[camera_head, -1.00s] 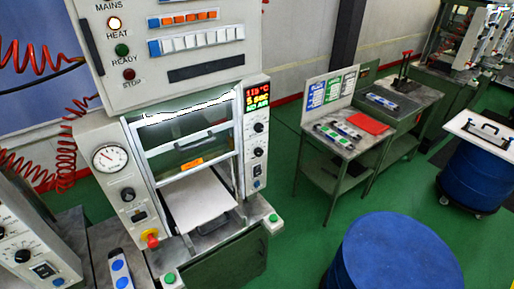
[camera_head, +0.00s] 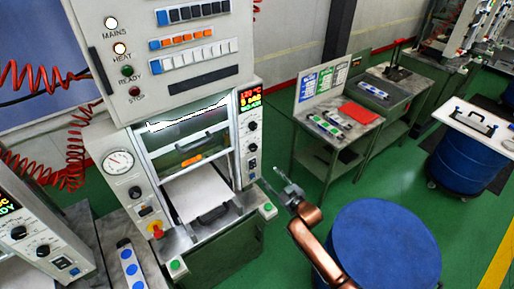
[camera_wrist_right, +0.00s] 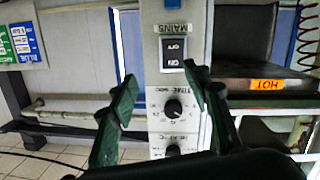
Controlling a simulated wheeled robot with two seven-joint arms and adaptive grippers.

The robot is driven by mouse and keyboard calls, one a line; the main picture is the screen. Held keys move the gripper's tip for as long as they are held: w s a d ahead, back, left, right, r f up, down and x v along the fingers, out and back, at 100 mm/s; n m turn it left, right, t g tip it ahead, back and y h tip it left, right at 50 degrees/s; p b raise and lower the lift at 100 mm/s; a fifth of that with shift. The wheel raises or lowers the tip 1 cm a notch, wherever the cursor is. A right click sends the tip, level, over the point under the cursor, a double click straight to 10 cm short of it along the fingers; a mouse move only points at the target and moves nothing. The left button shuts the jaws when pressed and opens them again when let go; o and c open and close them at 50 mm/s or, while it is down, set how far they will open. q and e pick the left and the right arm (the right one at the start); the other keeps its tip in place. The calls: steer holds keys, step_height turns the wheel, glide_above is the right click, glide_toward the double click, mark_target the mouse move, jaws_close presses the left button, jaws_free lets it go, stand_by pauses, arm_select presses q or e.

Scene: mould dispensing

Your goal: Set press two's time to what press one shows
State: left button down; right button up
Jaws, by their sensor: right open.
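The central press (camera_head: 200,140) stands in front of me. Its display (camera_head: 250,98) seems to read 120 °C and 5 sec, with a green third line too small to read. Knobs (camera_head: 252,126) sit below it. Part of another press (camera_head: 40,225) is at lower left, its cut-off display showing READY. I cannot tell which is one or two. My right gripper (camera_head: 281,184) is open and empty, right of the central press. In the right wrist view, the open gripper (camera_wrist_right: 158,82) faces a control panel with the time knob (camera_wrist_right: 173,107), another knob (camera_wrist_right: 173,150) and a mains switch (camera_wrist_right: 173,53).
A blue drum (camera_head: 385,245) stands close to my right arm. A metal side table (camera_head: 325,150) with a red sheet (camera_head: 362,113) is behind the gripper. Another blue drum (camera_head: 463,165) with a white top stands at right. Green floor lies between them.

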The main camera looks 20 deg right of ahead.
steer(key=n+t+y, duration=0.1)
glide_toward(255, 149)
steer(key=p+x, duration=0.1)
steer(key=x, duration=0.7)
steer(key=shift+s+f, duration=0.1)
steer(key=shift+w+a+p, duration=0.15)
steer(key=shift+w+p, duration=0.15)
steer(key=shift+w, duration=0.1)
arm_select(q)
steer(key=shift+s+r, duration=0.7)
steer(key=shift+r, duration=0.25)
arm_select(e)
steer(key=c, duration=0.3)
arm_select(q)
steer(key=shift+s, duration=0.25)
arm_select(e)
steer(key=c, duration=0.8)
